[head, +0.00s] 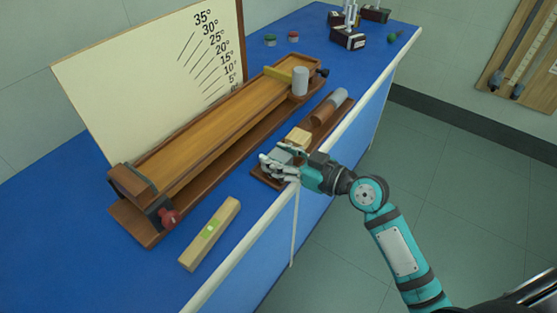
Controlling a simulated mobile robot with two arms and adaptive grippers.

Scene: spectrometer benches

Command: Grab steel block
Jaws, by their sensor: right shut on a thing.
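The steel block (281,155) is a grey block at the near end of a brown wooden tray (262,177), close to the bench's front edge. My right gripper (279,162) reaches in from the right and is shut on the steel block, with its fingers covering part of it. I cannot tell whether the block is touching the tray or lifted. My left gripper is not in the head view.
A wooden block (299,137) and cylinders (327,110) share the tray. Behind it stands a long wooden ramp (215,115) with a grey cylinder (300,82). A spirit level (210,233) lies at front left on the blue bench (60,235).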

